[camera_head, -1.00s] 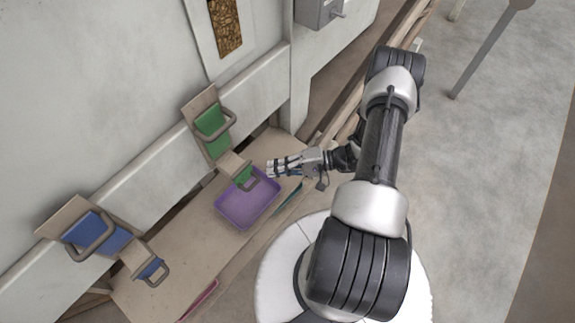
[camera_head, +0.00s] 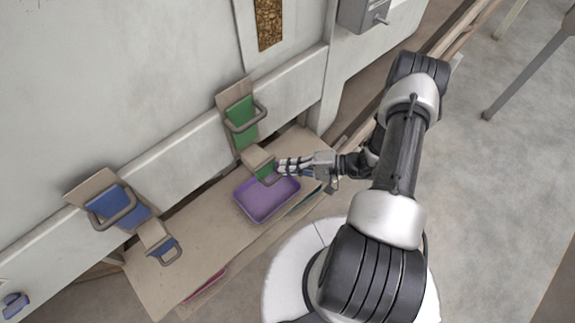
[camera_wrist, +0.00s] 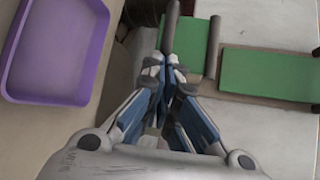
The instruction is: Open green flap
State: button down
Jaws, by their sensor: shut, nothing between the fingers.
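The green chute (camera_head: 240,118) is on the white wall, with a looped handle across its upper panel. At its lower end is the small green flap (camera_head: 264,173) with a grey looped handle (camera_head: 272,181). The flap also shows in the wrist view (camera_wrist: 192,45), beside the larger green panel (camera_wrist: 268,73). My gripper (camera_head: 281,167) is shut and empty, just right of the flap. In the wrist view, my fingertips (camera_wrist: 164,64) are close to the grey handle bar (camera_wrist: 170,25); I cannot tell whether they touch it.
A purple tray (camera_head: 240,204) sits on the beige shelf (camera_head: 190,250) below the flap; its rim also shows in the wrist view (camera_wrist: 60,100). A blue chute (camera_head: 112,203) with a blue flap (camera_head: 163,248) is to the left. Open floor lies right of my arm.

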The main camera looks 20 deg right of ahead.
aim_at(280, 176)
jog(key=shift+s+r, duration=0.1)
jog(key=shift+r, duration=0.05)
jog(key=r+m+g+h+p, duration=0.1)
jog(key=g+p, duration=0.1)
jog(key=s+r+m+g+h+p, duration=0.1)
jog(key=r+m+g+p, duration=0.1)
jog(key=s+r+m+g+h+p, duration=0.1)
jog(key=g+h+p, duration=0.1)
jog(key=g, duration=0.1)
jog(key=shift+d+r, duration=0.3)
jog(key=shift+r, duration=0.5)
jog(key=shift+w+r, duration=0.1)
jog(key=shift+r, duration=0.05)
dwell(0.5)
